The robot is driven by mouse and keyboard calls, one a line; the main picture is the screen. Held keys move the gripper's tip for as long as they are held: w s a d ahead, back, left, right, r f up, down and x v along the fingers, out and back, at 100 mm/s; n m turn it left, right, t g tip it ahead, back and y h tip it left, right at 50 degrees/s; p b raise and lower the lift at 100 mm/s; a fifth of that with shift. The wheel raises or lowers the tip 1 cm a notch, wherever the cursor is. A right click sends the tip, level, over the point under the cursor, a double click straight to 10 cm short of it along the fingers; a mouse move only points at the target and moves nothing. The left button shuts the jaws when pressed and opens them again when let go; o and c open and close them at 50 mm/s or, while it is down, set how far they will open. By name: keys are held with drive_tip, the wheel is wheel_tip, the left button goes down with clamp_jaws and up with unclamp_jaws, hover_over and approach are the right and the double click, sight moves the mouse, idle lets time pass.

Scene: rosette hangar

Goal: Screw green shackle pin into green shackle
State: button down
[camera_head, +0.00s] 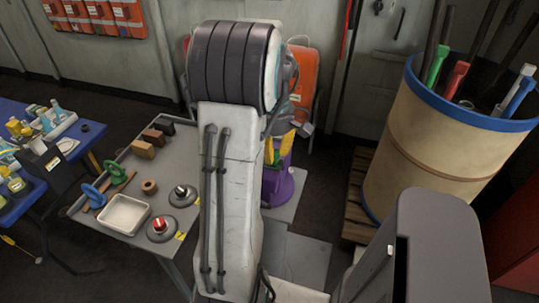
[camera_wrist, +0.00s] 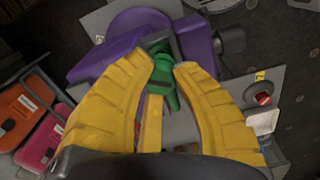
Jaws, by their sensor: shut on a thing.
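My gripper (camera_wrist: 168,66) has its yellow fingers closed on a green piece, which I take for the green shackle pin (camera_wrist: 170,92). More green, apparently the green shackle (camera_wrist: 157,48), shows just beyond the fingertips at the jaws of a purple vise (camera_wrist: 95,58). The fingers hide much of both, and I cannot tell how far the pin sits in the shackle. In the head view, my arm covers most of this spot. The yellow fingers (camera_head: 287,143), a bit of green and the purple vise (camera_head: 278,188) show at its right side.
A grey table (camera_head: 150,232) left of my arm bears a white tray (camera_head: 124,214), brown blocks (camera_head: 143,149), blue and green pieces, and round bases with knobs. A large beige drum (camera_head: 440,140) full of poles stands at right. Orange cases (camera_head: 303,70) are behind my arm.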

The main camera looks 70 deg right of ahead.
drive_tip(key=m, duration=0.4)
drive_tip(key=shift+f, duration=0.1)
drive_tip(key=m, duration=0.5)
drive_tip(key=shift+m, duration=0.3)
drive_tip(key=c, duration=1)
unclamp_jaws()
